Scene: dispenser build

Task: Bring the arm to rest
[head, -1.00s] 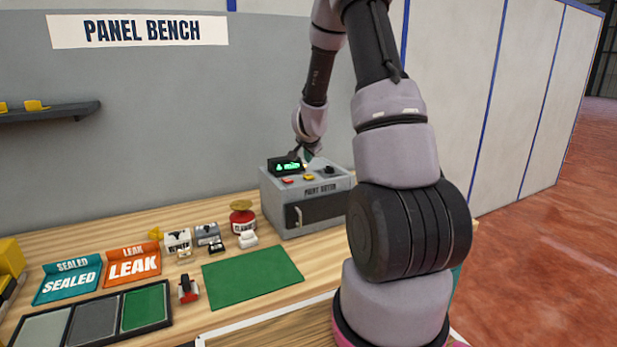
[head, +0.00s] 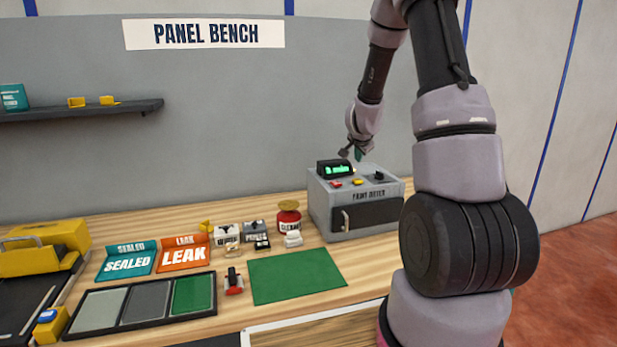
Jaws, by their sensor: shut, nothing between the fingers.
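My arm rises from the lower right of the head view, bends at the top and hangs down to my gripper (head: 352,153). The gripper is small in the picture, shut and empty. It appears just above and behind the grey paint meter (head: 378,218), near its lit green display (head: 336,169). A gap to the display's top is hard to judge. The meter stands upright on the bench, with red and yellow buttons and a dark knob on top and a dark front door that looks closed.
A green mat (head: 297,276) lies in front of the meter. Left of it are a red-and-black tool (head: 233,281), a tray of colour panels (head: 110,332), LEAK (head: 184,253) and SEALED (head: 127,264) holders, and small containers. A shelf (head: 60,113) hangs on the back wall.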

